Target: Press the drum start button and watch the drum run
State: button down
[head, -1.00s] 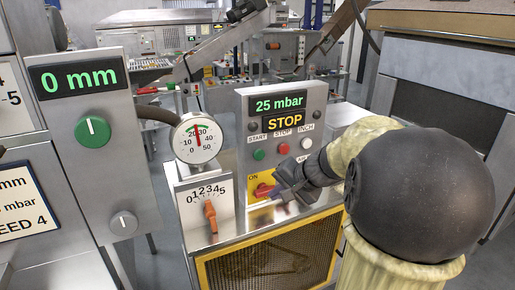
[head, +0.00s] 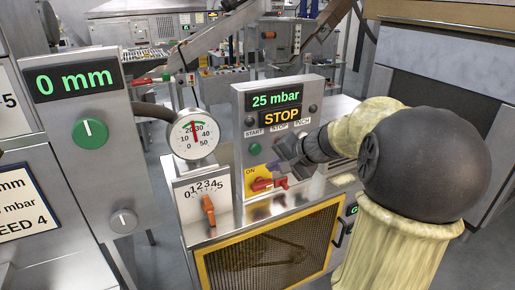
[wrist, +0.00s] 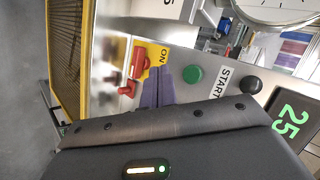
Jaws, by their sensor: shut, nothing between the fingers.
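The green start button (head: 254,149) is on the grey control panel (head: 240,118), under the START label. It also shows in the wrist view (wrist: 194,75), just beyond the fingertips and to their right. My gripper (head: 279,151) is shut and empty, in front of the panel to the right of the button, apart from it. In the wrist view the fingers (wrist: 160,76) lie between the button and the red switch (wrist: 138,65). The gripper hides the stop and inch buttons in the head view. The display reads 25 mbar (head: 276,99) and STOP (head: 281,117).
The red rotary switch (head: 268,184) on its yellow plate is just below my gripper. A pressure gauge (head: 193,135) and an orange-handled selector (head: 208,205) stand left of the panel. A yellow-framed mesh guard (head: 270,250) is below. The far-left panel (head: 75,105) reads 0 mm.

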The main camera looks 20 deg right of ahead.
aim_at(256, 149)
jog(key=w+p, duration=0.2)
jog(key=w, duration=0.4)
jog(key=shift+a, duration=0.2)
jog(key=shift+d, duration=0.2)
jog(key=shift+w, duration=0.2)
dwell(0.6)
jog(key=shift+s+a, duration=0.2)
dwell(0.3)
jog(key=shift+d, duration=0.2)
